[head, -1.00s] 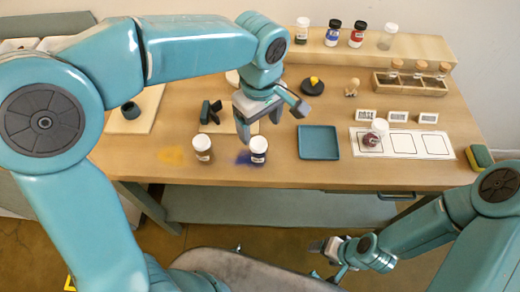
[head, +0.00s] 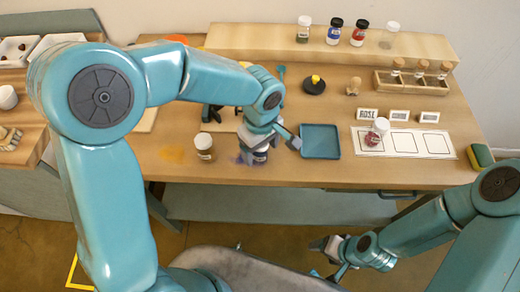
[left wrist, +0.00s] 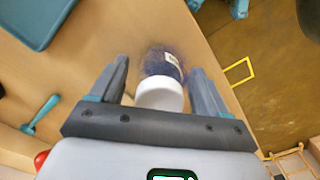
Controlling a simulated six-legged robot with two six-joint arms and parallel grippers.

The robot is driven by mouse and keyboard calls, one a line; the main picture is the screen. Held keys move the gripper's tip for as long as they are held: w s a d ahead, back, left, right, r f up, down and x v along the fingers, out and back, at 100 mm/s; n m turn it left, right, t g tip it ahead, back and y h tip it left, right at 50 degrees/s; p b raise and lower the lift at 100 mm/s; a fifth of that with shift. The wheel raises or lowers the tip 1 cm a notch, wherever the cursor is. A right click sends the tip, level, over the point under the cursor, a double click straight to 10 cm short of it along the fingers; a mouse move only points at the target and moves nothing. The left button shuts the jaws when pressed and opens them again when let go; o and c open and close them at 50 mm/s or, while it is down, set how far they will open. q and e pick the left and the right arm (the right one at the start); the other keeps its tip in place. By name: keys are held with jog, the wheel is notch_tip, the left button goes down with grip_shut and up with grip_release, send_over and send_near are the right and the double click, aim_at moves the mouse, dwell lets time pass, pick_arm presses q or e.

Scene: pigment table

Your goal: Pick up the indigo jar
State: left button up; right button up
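The indigo jar (left wrist: 163,68) has a white lid and dark blue contents. In the left wrist view it stands between the two fingers of my left gripper (left wrist: 163,85), with a gap on the finger's side at the right and left. In the head view the jar (head: 261,157) shows only in part under the left gripper (head: 262,146), on a blue powder stain. The left gripper is open around it. My right gripper (head: 328,258) is low in front of the table, away from the jars, and its fingers look apart and empty.
A jar with a white lid (head: 204,147) stands just left, by a yellow stain. A blue tray (head: 320,141) lies close on the right. A red jar (head: 376,132) stands on a white card (head: 434,153). More jars stand on the back shelf (head: 270,40).

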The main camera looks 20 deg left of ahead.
pick_arm(q)
jog(key=shift+s, duration=0.1)
jog(key=c, duration=1)
jog(key=shift+r, duration=0.15)
